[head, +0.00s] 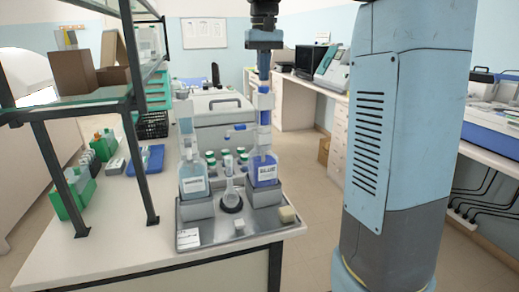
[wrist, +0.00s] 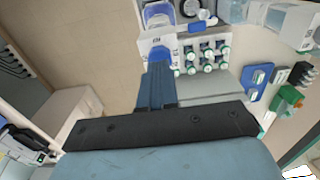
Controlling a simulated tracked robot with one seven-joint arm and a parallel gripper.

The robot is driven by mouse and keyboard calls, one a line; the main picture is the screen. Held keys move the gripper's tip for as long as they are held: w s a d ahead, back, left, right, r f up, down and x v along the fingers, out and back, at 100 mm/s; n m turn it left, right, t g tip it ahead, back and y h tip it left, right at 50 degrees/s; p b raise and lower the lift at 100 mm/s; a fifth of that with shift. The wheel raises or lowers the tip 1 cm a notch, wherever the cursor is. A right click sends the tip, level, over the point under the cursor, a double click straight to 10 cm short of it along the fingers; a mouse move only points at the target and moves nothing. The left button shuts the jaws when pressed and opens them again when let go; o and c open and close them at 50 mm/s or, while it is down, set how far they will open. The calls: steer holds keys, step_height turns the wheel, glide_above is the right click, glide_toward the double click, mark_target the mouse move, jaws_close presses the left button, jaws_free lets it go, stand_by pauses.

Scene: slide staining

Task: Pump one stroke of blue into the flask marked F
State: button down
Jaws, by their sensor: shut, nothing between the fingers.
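The blue bottle (head: 265,172), labelled BLUE, stands upright in a grey block at the right of a metal tray, with a tall pump (head: 264,103) on top. Its spout (head: 236,129) points left, roughly over the small clear flask (head: 231,190). The flask stands in a dark ring between the two bottles; no F is legible on it and its contents cannot be made out. My gripper (head: 264,76) is shut and empty, pointing down directly above the pump; whether it touches cannot be told. In the wrist view my gripper's fingers (wrist: 159,80) are together, and the blue bottle (wrist: 157,18) shows beyond them.
A second bottle (head: 193,179) with pale blue liquid stands left of the flask. Several capped vials (head: 226,157) sit behind it. A glass shelf with dark posts (head: 140,165) stands left. A blue tray (head: 146,160) lies behind.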

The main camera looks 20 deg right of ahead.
mark_target(264, 86)
steer(key=shift+f, duration=0.65)
steer(key=shift+f, duration=1.1)
stand_by(0.5)
steer(key=shift+r, duration=1.7)
steer(key=shift+r, duration=2.55)
steer(key=shift+s, duration=0.1)
